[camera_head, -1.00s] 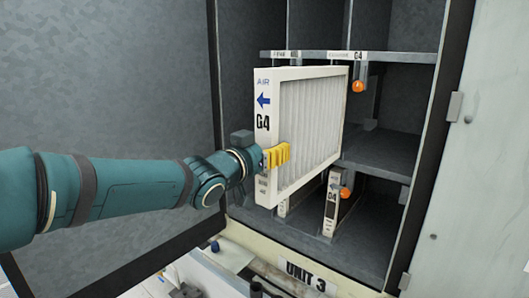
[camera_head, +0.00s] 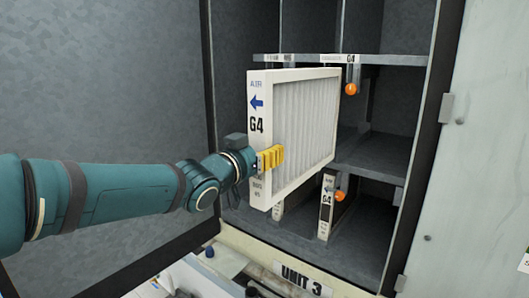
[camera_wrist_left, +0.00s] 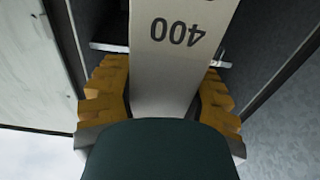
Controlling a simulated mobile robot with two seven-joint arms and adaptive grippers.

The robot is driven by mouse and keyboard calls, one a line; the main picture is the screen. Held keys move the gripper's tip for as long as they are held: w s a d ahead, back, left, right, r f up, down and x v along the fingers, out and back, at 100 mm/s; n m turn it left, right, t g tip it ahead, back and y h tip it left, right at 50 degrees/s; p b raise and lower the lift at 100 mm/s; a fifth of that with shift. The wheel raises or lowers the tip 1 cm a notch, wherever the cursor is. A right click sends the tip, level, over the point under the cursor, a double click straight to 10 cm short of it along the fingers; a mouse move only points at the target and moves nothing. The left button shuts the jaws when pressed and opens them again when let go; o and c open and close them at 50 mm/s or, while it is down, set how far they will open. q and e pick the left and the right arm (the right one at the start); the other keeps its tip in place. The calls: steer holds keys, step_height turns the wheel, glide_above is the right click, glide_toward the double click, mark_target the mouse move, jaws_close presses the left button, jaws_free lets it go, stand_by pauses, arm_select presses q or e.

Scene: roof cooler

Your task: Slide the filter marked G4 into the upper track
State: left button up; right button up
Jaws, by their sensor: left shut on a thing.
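The G4 filter (camera_head: 305,125) is a white-framed panel with pleats, a blue arrow and a G4 mark on its narrow edge. It stands upright in the front of the cabinet's middle level, below the shelf with the G4 label (camera_head: 350,58). My left gripper (camera_head: 268,158) is shut on the lower part of the filter's front edge. In the left wrist view the yellow fingers (camera_wrist_left: 160,95) lie on both sides of the edge (camera_wrist_left: 175,65), which shows an upside-down 400. The filter's far end and the track contact are hidden. My right gripper is not in view.
Orange knobs hang below the upper shelf (camera_head: 351,89) and at the lower level (camera_head: 340,195). Another G4-marked filter (camera_head: 326,207) stands in the lower level. The open cabinet door (camera_head: 445,180) is at right. The UNIT 3 plate (camera_head: 302,279) is on the front sill.

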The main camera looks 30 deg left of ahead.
arm_select(q)
steer(key=shift+r, duration=0.1)
stand_by(0.6)
steer(key=shift+w+d+b, duration=0.15)
steer(key=shift+w+b, duration=0.2)
steer(key=shift+w, duration=1.6)
steer(key=shift+w+d+b, duration=0.15)
steer(key=shift+w+b, duration=0.2)
steer(key=shift+w, duration=1.85)
steer(key=shift+w+d, duration=0.1)
steer(key=shift+w, duration=0.85)
steer(key=shift+w+d+f, duration=0.1)
steer(key=shift+w+f, duration=0.1)
steer(key=shift+w, duration=0.95)
steer(key=shift+w+d+f+p, duration=0.15)
steer(key=shift+w+p, duration=0.25)
steer(key=shift+w, duration=1.75)
steer(key=shift+w, duration=0.1)
